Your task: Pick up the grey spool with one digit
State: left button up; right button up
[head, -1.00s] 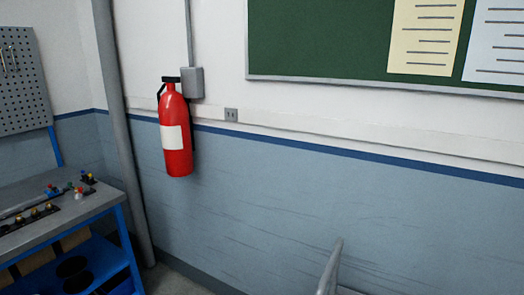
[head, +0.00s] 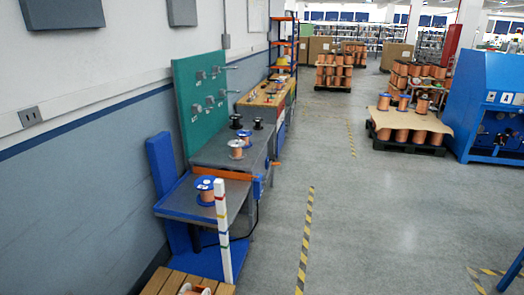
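I cannot make out a grey spool for certain. On the dark workbench (head: 215,152) along the left wall, a copper-wound spool with pale flanges (head: 236,149) stands near a blue-flanged one (head: 244,137). Two dark spools (head: 236,121) stand farther back on that bench. A copper spool with blue flanges (head: 206,191) stands on the lower blue-edged table (head: 172,206) in front. The spools are too small to read any digit. Neither of my grippers is in view.
A striped white post (head: 223,230) and a wooden slatted surface (head: 165,286) are at the near left. A pallet of copper spools (head: 405,148) and a blue machine (head: 496,110) stand at right. Open grey floor (head: 350,230) lies between, with yellow-black tape.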

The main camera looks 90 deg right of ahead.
aim_at(237, 154)
jog(key=z, duration=3)
jog(key=i+l+u, duration=0.1)
jog(key=i+l, duration=0.2)
jog(key=i, duration=0.35)
jog(key=i+l+u, duration=0.1)
jog(key=i+l, duration=0.25)
jog(key=i, duration=0.25)
jog(key=i+l+u, duration=0.1)
jog(key=i+l, duration=0.3)
jog(key=i, duration=0.2)
jog(key=i+l+u, duration=0.1)
jog(key=i+l, duration=0.3)
jog(key=i, duration=0.2)
jog(key=u, duration=3.55)
